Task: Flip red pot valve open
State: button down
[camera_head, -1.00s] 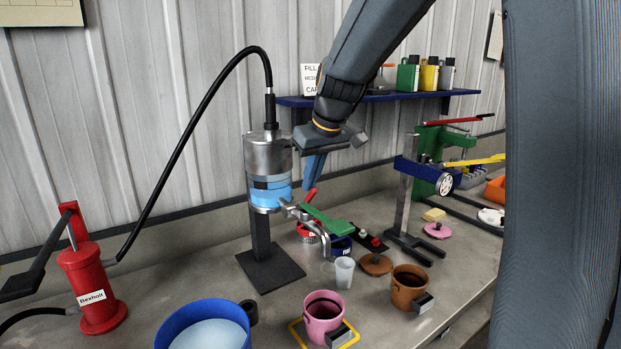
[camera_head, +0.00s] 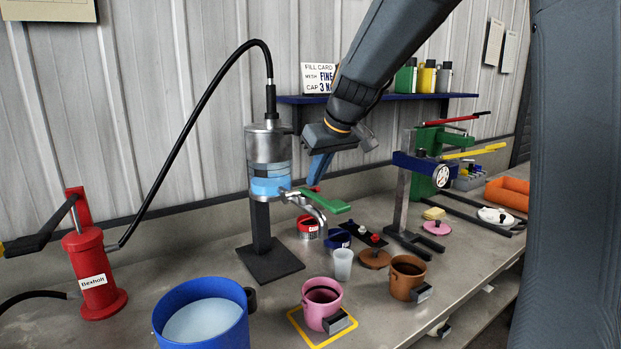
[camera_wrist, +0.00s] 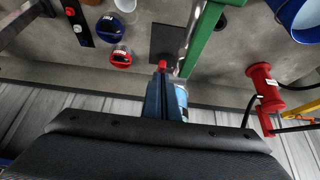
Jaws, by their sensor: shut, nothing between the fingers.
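The steel column (camera_head: 268,150) with a clear section of blue liquid stands on a dark base. At its lower outlet, a small red lever (camera_head: 315,189) shows beside a long green lever (camera_head: 328,207) above the curved metal spout (camera_head: 318,222). My gripper (camera_head: 316,178) is shut and empty, its blue fingers pointing down just above the red lever. In the wrist view the red lever (camera_wrist: 162,65) lies right at the fingertips; I cannot tell whether they touch. The green lever (camera_wrist: 205,38) runs beside it. Most of the red lever is hidden.
A red hand pump (camera_head: 92,270) and a blue bucket (camera_head: 172,322) stand left and front. A clear cup (camera_head: 342,265), pink pot (camera_head: 320,305), brown pot (camera_head: 407,283) and red tin (camera_head: 307,228) stand near the column. A green press (camera_head: 428,145) stands at right.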

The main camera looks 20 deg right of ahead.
jog(key=shift+s+d+f+b, duration=0.25)
jog(key=shift+s+f+b, duration=0.5)
jog(key=shift+f, duration=0.25)
jog(key=shift+r, duration=0.2)
jog(key=shift+w, duration=0.1)
jog(key=shift+w+a+r+p, duration=0.15)
jog(key=shift+w+p, duration=0.1)
jog(key=shift+w, duration=0.1)
jog(key=shift+w+a+r+p, duration=0.1)
jog(key=shift+w+r+p, duration=0.1)
jog(key=shift+w, duration=0.15)
jog(key=shift+r+p, duration=0.25)
jog(key=shift+p, duration=0.05)
notch_tip(320, 180, up, 4)
jog(key=shift+s+f+p, duration=0.1)
jog(key=shift+p, duration=0.95)
jog(key=s+d+r+b, duration=0.2)
jog(key=s+r, duration=0.1)
jog(key=s, duration=0.5)
jog(key=shift+d+r, duration=0.15)
jog(key=shift+d, duration=0.2)
